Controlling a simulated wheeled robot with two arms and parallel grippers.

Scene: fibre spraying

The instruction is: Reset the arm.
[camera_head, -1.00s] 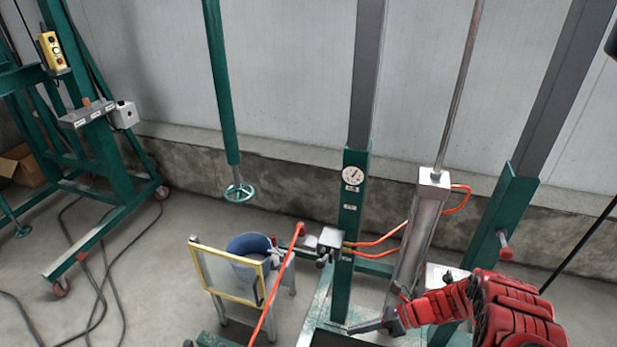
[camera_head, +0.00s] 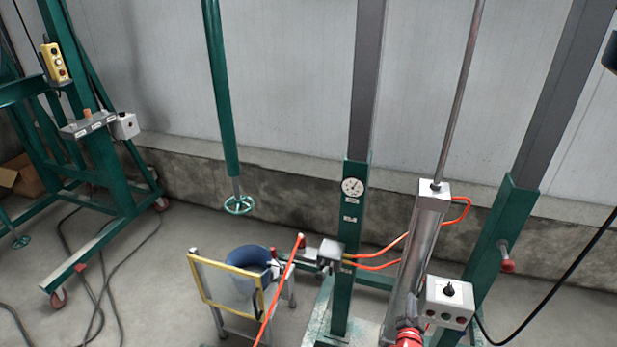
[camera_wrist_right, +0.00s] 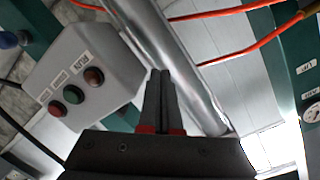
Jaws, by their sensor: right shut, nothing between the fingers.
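My right gripper (camera_wrist_right: 161,75) is shut and empty in the right wrist view, its two dark fingers together. Its tips lie in front of the shiny metal cylinder (camera_wrist_right: 165,60) in that view; I cannot tell whether they touch it. In the head view only a bit of my red right arm shows at the bottom edge, beside the cylinder (camera_head: 419,245), and the fingers cannot be made out. A grey control box (camera_head: 449,301) with a black knob and several buttons stands just right of the cylinder. It also shows in the right wrist view (camera_wrist_right: 100,62). My left gripper is out of view.
A green post (camera_head: 349,245) with a gauge (camera_head: 352,187) stands left of the cylinder, with orange hoses (camera_head: 380,266) between. A blue bucket (camera_head: 248,262) sits behind a yellow-framed panel (camera_head: 207,285). A green mixer shaft (camera_head: 221,100) hangs above. Cables cross the floor at left.

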